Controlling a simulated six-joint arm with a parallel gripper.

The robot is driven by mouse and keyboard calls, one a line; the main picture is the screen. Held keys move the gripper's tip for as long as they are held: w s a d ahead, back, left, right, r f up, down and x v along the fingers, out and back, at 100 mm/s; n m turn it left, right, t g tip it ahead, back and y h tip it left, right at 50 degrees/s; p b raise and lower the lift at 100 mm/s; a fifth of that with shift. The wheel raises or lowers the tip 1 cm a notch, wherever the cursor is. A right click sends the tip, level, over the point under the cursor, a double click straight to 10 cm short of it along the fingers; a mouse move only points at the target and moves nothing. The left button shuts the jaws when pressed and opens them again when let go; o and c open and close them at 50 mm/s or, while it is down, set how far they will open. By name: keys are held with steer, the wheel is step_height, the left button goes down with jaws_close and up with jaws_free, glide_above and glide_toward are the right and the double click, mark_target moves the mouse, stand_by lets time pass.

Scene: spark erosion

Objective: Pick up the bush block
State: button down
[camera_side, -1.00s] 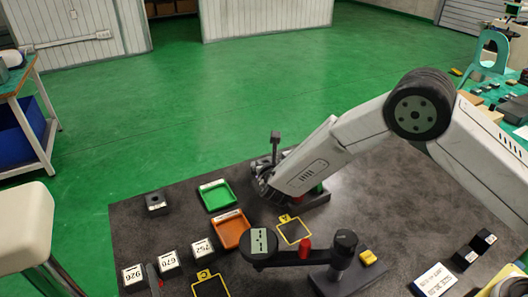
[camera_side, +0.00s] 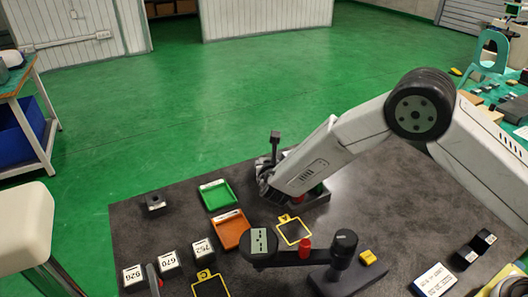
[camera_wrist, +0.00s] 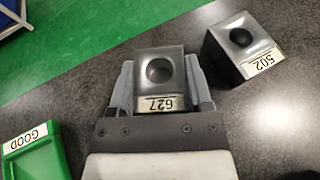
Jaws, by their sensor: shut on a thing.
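A dark grey block with a round hole in its top face and a label reading 627 (camera_wrist: 158,73) is between my gripper's fingers in the wrist view. It appears to be the bush block. My gripper (camera_wrist: 159,88) is shut on it, with one finger against each side. I cannot tell whether the block is clear of the table. A second block, labelled 502 (camera_wrist: 242,48), with a dark round top feature, stands apart to the right in the wrist view.
The green tray (camera_side: 216,185), marked GOOD in the wrist view (camera_wrist: 35,135), and an orange tray (camera_side: 231,220) lie nearby. A holed block (camera_side: 155,205) and several labelled blocks (camera_side: 168,262) stand to the left. A dark post (camera_side: 275,143) rises beside my gripper.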

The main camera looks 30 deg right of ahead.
steer(key=shift+r, duration=0.7)
steer(key=s+d+r, duration=0.3)
steer(key=s+r, duration=0.8)
steer(key=s, duration=0.2)
steer(key=shift+s+r, duration=0.35)
steer(key=shift+d, duration=0.1)
steer(key=d+r, duration=0.2)
steer(key=d, duration=0.4)
steer(key=d+r+n+y, duration=0.1)
steer(key=d+r, duration=0.1)
steer(key=d, duration=0.4)
steer(key=shift+d+r, duration=0.25)
steer(key=shift+d, duration=0.1)
